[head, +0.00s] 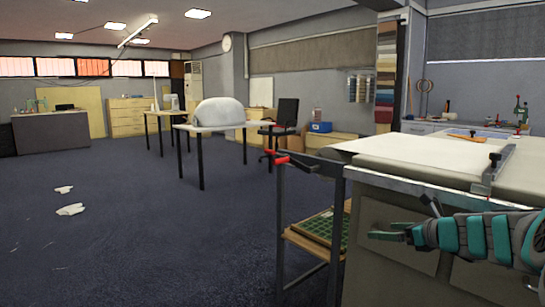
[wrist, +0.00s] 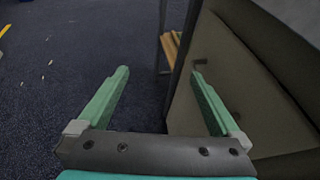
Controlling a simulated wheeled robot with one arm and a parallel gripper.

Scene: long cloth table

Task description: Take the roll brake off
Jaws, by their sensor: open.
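A red-tipped lever (head: 278,155) sits at the top left end of a dark metal frame (head: 315,167) beside the long table; it may be the roll brake, but I cannot tell for sure. A second red tip shows just by it. My gripper (wrist: 160,73) is open and empty, its two green fingers spread wide in the wrist view. In the head view, my gripper (head: 377,235) is at the lower right, in front of the table's side panel. It is lower than the red lever and to its right, clearly apart. The lever does not show in the wrist view.
The cloth table (head: 420,155) has a pale top with a metal bar (head: 492,170) across it. Its dark side panel (wrist: 250,75) is close on the right in the wrist view. The floor at left is open.

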